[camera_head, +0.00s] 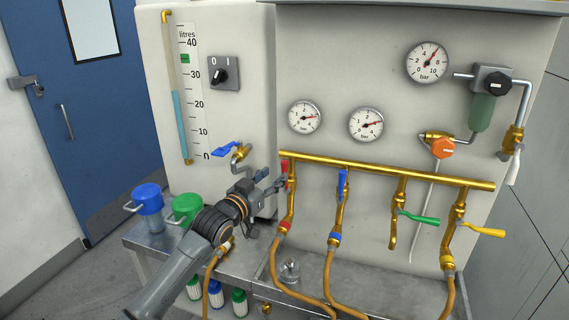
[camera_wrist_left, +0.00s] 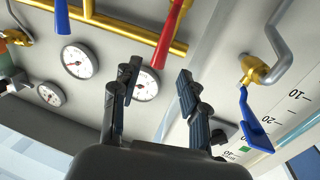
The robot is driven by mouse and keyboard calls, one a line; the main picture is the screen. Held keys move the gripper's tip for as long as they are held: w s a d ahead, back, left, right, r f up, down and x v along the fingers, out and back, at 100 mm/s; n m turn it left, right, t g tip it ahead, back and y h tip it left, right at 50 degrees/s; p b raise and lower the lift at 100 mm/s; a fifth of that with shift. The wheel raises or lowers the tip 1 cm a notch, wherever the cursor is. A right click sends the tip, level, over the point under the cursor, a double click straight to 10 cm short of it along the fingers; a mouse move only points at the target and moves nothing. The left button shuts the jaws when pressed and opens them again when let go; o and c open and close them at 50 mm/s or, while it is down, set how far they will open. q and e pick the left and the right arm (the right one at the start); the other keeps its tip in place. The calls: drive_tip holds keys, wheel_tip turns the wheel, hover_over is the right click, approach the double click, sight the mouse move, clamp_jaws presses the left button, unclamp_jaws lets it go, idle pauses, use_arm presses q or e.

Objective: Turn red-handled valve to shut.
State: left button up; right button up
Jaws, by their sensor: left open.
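The red-handled valve (camera_head: 285,177) is on the leftmost drop of the brass manifold in the head view, its handle upright along the pipe and partly hidden by my gripper. In the left wrist view its red handle (camera_wrist_left: 165,42) hangs at the top middle, beyond the fingertips. My left gripper (camera_head: 274,181) is just left of the red handle. In the left wrist view its two fingers (camera_wrist_left: 158,75) are apart with nothing between them. I cannot tell whether a fingertip touches the handle. My right gripper does not show.
A blue-handled valve (camera_head: 342,185) stands right of the red one, then green (camera_head: 418,217) and yellow (camera_head: 483,230) levers. Another blue lever (camera_head: 226,149) is at the tank's tap. Hoses (camera_head: 292,255) hang over the metal bench. Blue (camera_head: 148,199) and green (camera_head: 187,207) jugs stand left.

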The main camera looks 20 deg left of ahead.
sight(283, 168)
use_arm(q)
drive_tip(key=p+x, duration=0.1)
drive_tip(key=x, duration=0.6)
drive_tip(key=shift+s, duration=0.1)
clamp_jaws()
